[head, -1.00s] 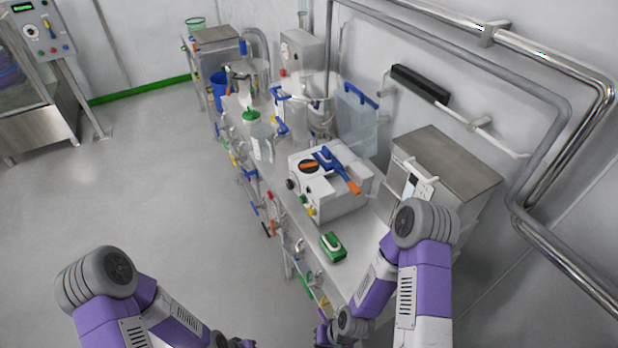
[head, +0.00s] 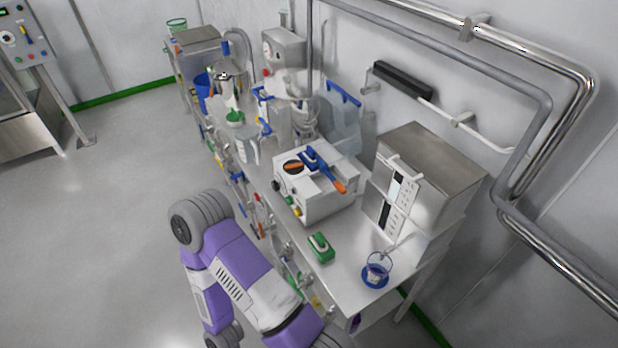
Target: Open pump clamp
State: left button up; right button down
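The pump (head: 316,196) is a white box on the bench with an orange-and-black dial (head: 293,167) on top. Its clamp (head: 322,168) is a blue piece with an orange-tipped lever (head: 339,187) lying across the top of the pump toward the right. I cannot tell from this distance whether the clamp is latched. A purple and grey arm of mine, likely the left, fills the lower middle in front of the bench. Neither gripper shows in the head view.
A green device (head: 320,247) lies on the bench in front of the pump. A beaker (head: 378,268) on a blue base stands at the near right end. A steel-topped instrument (head: 428,180) stands right of the pump. A jug (head: 246,142) stands behind it. The floor at left is clear.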

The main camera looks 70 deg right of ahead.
aim_at(323, 169)
jog(key=i, duration=0.35)
jog(key=z, duration=0.8)
